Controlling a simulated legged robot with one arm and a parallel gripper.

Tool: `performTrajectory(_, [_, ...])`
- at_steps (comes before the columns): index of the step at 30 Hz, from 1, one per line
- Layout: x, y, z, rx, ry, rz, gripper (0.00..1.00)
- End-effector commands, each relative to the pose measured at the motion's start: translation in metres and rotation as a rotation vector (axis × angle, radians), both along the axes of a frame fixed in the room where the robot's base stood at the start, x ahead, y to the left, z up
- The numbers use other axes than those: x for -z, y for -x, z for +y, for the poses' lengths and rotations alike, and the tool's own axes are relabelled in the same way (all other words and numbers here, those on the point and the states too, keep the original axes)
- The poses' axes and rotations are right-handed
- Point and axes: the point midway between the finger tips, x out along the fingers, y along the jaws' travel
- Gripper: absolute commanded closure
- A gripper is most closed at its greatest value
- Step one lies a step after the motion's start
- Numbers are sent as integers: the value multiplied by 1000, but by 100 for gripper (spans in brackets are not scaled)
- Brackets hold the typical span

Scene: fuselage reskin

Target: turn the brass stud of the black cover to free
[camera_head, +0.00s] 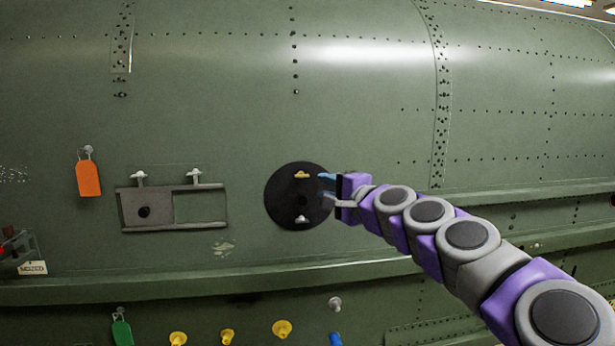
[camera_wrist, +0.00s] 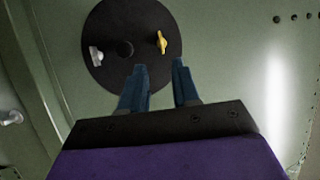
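The round black cover (camera_head: 283,196) sits on the green fuselage skin, left of my gripper in the head view. It also shows in the wrist view (camera_wrist: 112,27). Its brass stud (camera_head: 302,175) is near the cover's top in the head view and right of centre in the wrist view (camera_wrist: 161,43). A silver stud (camera_head: 302,219) is on the opposite side, with a dark knob (camera_wrist: 125,48) between them. My gripper (camera_wrist: 161,70) has its blue fingers apart with nothing between them. The fingertips point at the brass stud and appear just short of it.
A sliding plate in a frame (camera_head: 147,207) with two silver studs is left of the cover. An orange tag (camera_head: 88,178) hangs farther left. A ledge (camera_head: 240,287) runs below, with yellow caps (camera_head: 282,329) and a green tag (camera_head: 122,331) beneath. The skin above is clear.

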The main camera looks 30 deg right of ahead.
Motion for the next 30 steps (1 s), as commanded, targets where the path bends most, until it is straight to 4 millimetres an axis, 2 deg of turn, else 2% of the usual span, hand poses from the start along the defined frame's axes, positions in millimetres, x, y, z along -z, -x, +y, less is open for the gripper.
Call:
performTrajectory(6, [0, -40, 5, -1, -1, 2, 69])
performTrajectory(13, [0, -71, 9, -1, 0, 2, 69])
performTrajectory(19, [-2, -82, 9, 2, 0, -3, 69])
performTrajectory(28, [-2, -84, 9, 2, 0, -2, 69])
performTrajectory(30, [-2, -84, 9, 2, 0, -2, 74])
